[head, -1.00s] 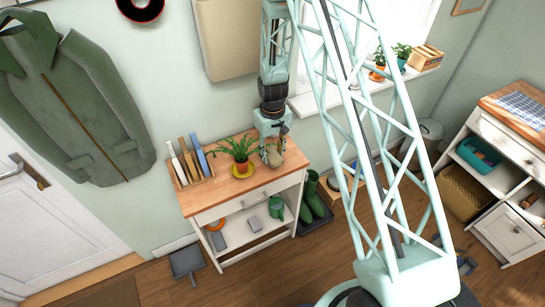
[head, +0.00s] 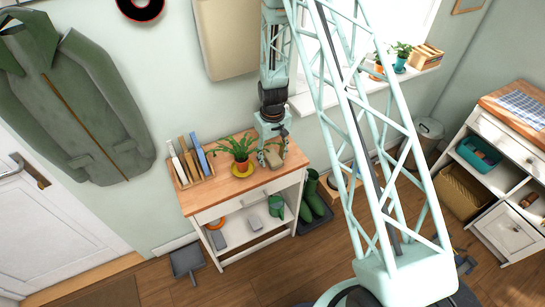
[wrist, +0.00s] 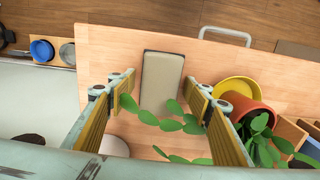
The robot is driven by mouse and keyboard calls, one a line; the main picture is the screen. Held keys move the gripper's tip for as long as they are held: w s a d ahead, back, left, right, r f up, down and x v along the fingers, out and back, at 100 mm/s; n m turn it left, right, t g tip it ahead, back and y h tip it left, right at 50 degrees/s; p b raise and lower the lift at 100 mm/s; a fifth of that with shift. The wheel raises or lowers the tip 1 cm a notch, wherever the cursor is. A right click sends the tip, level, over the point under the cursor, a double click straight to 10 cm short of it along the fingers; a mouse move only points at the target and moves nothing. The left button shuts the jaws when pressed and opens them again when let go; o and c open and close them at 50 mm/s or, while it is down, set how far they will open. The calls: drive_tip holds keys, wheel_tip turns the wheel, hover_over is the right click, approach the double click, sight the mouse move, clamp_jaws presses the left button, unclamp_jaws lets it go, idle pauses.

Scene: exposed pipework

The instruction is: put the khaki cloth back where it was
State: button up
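A khaki, flat rectangular piece (wrist: 162,82) with a dark edge, which I take for the khaki cloth, lies on the wooden top of the white cabinet. It also shows in the head view (head: 273,159), at the right end of that top, partly behind my gripper. My gripper (wrist: 160,82) points down over it; it also shows in the head view (head: 272,151). The two fingers are apart, one on each side of the khaki piece, with bare wood visible between it and each finger.
A potted plant (head: 240,150) on a yellow saucer (wrist: 236,88) stands close beside my gripper; leaves reach between the fingers. A rack of books (head: 190,162) stands at the left of the wooden top (wrist: 97,60). Green boots (head: 312,196) stand right of the cabinet.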

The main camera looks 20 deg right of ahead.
drive_tip(key=shift+r, duration=0.2)
idle(0.3)
wheel_tip(320, 180, up, 12)
drive_tip(key=b, duration=0.1)
drive_tip(key=shift+b, duration=0.3)
idle(0.7)
idle(0.8)
wheel_tip(320, 180, up, 18)
drive_tip(key=t, duration=0.1)
hover_over(272, 156)
drive_tip(key=s, duration=0.6)
drive_tip(key=s+r+m+t, duration=0.1)
drive_tip(key=s+r, duration=0.9)
drive_tip(key=r, duration=0.5)
drive_tip(key=s+r, duration=0.4)
drive_tip(key=s, duration=0.6)
drive_tip(key=s+r+m+t, duration=0.1)
drive_tip(key=s+r, duration=0.3)
drive_tip(key=s, duration=0.6)
drive_tip(key=s+r, duration=0.3)
drive_tip(key=s, duration=0.7)
drive_tip(key=shift+d+r+t, duration=0.15)
drive_tip(key=shift+r+t, duration=0.25)
